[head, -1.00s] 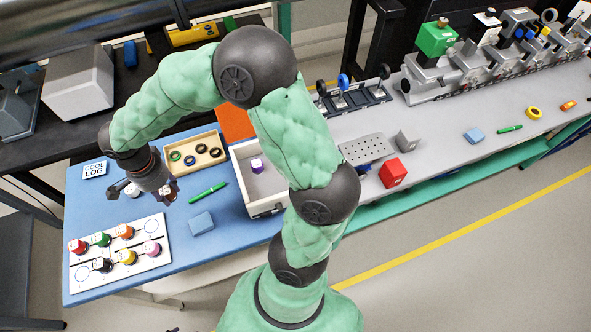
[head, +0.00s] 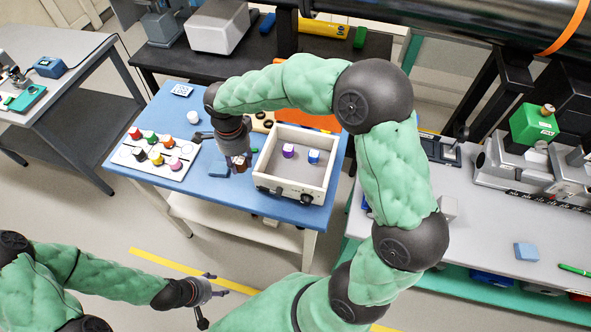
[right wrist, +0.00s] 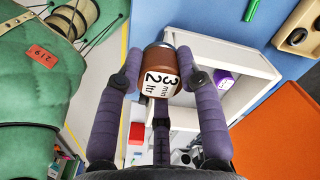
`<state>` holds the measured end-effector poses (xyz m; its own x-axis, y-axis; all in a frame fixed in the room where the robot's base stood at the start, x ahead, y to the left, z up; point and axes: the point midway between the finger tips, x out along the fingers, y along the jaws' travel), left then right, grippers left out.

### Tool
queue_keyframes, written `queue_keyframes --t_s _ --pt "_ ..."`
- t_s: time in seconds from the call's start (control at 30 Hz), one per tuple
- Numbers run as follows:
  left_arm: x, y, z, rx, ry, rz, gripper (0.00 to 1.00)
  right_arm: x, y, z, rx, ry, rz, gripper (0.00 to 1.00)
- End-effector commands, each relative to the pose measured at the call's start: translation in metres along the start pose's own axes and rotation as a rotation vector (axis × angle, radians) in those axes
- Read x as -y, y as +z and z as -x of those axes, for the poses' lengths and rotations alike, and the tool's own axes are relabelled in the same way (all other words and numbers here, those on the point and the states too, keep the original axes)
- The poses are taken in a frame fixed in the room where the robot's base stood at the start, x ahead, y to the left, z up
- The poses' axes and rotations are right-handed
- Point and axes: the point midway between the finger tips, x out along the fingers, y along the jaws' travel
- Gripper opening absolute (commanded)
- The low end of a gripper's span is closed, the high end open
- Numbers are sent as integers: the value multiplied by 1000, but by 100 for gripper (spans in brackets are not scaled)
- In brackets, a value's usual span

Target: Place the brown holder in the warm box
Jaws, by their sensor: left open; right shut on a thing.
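The brown holder (right wrist: 160,72) is a short brown cylinder with a white label, between the fingertips of my right gripper (right wrist: 158,80) in the right wrist view. In the head view my right gripper (head: 238,155) is shut on the brown holder (head: 239,166), just left of the warm box. The warm box (head: 284,190) is an open white box on the blue table. It holds a purple holder (head: 289,151) and a blue holder (head: 313,157); the purple holder also shows in the right wrist view (right wrist: 222,79). My left gripper (head: 207,289) is open and empty, low in front of the table.
A white rack (head: 150,175) with several coloured holders lies at the table's left. A blue block (head: 218,168) sits between rack and gripper. A wooden tray (head: 262,117) and an orange panel (head: 310,117) are behind the box. A grey bench (head: 490,235) stands to the right.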

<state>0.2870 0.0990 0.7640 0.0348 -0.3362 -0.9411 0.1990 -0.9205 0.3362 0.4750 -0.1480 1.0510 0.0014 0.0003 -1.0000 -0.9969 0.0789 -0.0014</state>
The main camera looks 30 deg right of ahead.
Motion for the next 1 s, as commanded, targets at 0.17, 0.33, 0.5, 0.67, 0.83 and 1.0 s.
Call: queue_keyframes --t_s 0.17,0.33,0.5,0.67,0.83,1.0 --pt "2 0 -5 -1 0 0 60 -2 -40 -18 -1 1 -6 2" --pt "3 0 -9 0 0 0 60 -4 -76 -34 0 2 -6 2" --pt "5 0 -14 0 0 0 60 -5 -98 -64 -1 3 -2 2" --pt "6 0 -16 1 0 0 60 -5 -110 -79 0 2 -2 2" --pt "6 0 -17 1 0 0 60 -5 -115 -85 -1 1 0 2" --pt "8 0 -21 1 0 0 60 -6 -121 -105 -1 3 2 2"
